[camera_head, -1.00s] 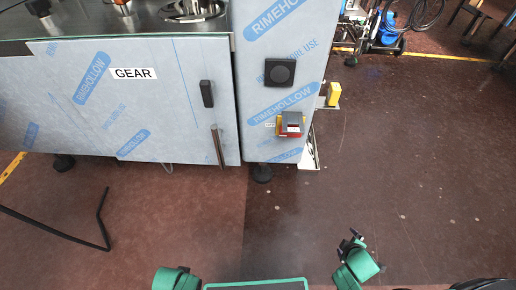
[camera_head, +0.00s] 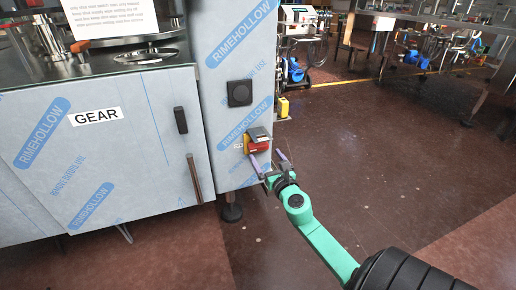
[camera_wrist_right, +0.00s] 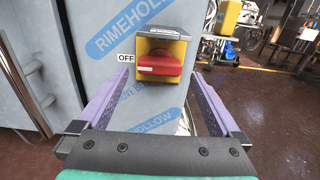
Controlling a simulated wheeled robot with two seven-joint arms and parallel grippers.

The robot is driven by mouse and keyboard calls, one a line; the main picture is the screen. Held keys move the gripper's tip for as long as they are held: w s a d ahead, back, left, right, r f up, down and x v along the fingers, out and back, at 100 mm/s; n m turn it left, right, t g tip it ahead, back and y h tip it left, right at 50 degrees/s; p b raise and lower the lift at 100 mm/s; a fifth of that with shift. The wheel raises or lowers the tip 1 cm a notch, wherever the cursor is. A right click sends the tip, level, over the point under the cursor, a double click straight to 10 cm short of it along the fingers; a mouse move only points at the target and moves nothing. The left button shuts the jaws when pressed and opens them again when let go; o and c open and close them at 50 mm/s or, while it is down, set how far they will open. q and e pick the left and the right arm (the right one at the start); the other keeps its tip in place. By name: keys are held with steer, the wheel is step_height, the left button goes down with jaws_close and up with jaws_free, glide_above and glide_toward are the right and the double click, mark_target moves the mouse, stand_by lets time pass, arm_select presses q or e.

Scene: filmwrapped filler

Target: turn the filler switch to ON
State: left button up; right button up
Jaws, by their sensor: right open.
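The filler switch is a red knob (camera_head: 258,146) on a yellow plate under a grey hood, on the film-wrapped machine column. The red knob (camera_wrist_right: 166,66) also shows in the right wrist view, its handle lying roughly level. An OFF label (camera_wrist_right: 125,58) is just left of the yellow plate. My right gripper (camera_head: 267,158) is open in front of the switch. In the right wrist view my right gripper (camera_wrist_right: 160,75) has one purple finger on each side below the knob, with nothing between them. I cannot tell whether a fingertip touches the plate. My left gripper is out of view.
A black square fitting (camera_head: 239,93) is on the column above the switch. A cabinet door marked GEAR (camera_head: 97,117) with a brown handle (camera_head: 194,178) is to the left. The floor (camera_head: 340,170) right of the column is open. Carts and tables stand farther back.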

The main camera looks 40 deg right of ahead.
mark_target(260, 147)
steer(key=x, duration=0.5)
steer(key=shift+w+d+f+b, duration=0.1)
steer(key=shift+w+d+b, duration=0.05)
steer(key=shift+b, duration=0.25)
steer(key=shift+w, duration=0.3)
steer(key=c, duration=1)
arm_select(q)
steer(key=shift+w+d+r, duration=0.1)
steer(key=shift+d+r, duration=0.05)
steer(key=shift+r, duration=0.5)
